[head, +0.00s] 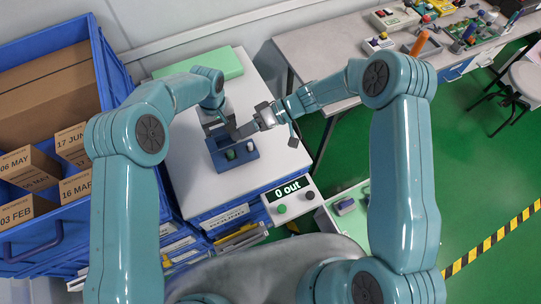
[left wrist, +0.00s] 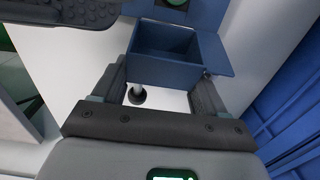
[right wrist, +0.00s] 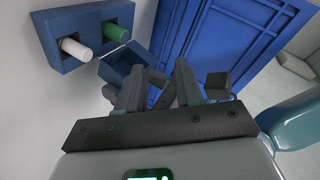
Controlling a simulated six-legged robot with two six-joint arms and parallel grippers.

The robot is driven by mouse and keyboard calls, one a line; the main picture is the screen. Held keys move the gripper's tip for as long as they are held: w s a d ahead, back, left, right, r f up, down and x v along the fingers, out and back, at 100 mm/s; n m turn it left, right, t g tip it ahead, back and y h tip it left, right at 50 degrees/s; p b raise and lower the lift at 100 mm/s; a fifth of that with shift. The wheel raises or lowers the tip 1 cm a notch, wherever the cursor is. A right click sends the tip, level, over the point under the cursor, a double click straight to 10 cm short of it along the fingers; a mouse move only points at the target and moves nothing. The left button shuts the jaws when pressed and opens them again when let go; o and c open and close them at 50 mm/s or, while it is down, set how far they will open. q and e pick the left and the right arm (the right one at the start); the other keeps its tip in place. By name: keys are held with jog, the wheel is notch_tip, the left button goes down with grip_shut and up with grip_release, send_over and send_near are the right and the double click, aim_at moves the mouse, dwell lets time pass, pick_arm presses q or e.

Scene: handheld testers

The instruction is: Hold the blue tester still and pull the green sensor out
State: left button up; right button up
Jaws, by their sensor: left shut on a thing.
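The blue tester (head: 219,162) stands on the white tabletop; its socket block (right wrist: 95,17) and open box part (left wrist: 165,72) show in the wrist views. A white sensor (right wrist: 75,48) sits in the other socket. My left gripper (left wrist: 158,92) is shut on the box part, one finger at each side. My right gripper (right wrist: 158,80) is open and empty, close beside the tester and apart from the green sensor.
A counter box (head: 290,199) reading "0 out" stands at the front right. A green case (head: 215,63) lies behind. A blue crate (head: 88,200) with dated cartons is at the left. A small dark round foot (left wrist: 137,97) shows between my left fingers.

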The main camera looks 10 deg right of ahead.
jog(key=s+m+t+y, duration=0.2)
jog(key=m+t, duration=0.1)
jog(key=m, duration=0.8)
jog(key=m+t+h, duration=0.4)
jog(key=m+t, duration=0.1)
jog(key=m, duration=1.5)
send_near(233, 153)
jog(key=x, duration=0.8)
jog(key=shift+a+f, duration=0.1)
jog(key=shift+a, duration=0.15)
grip_shut()
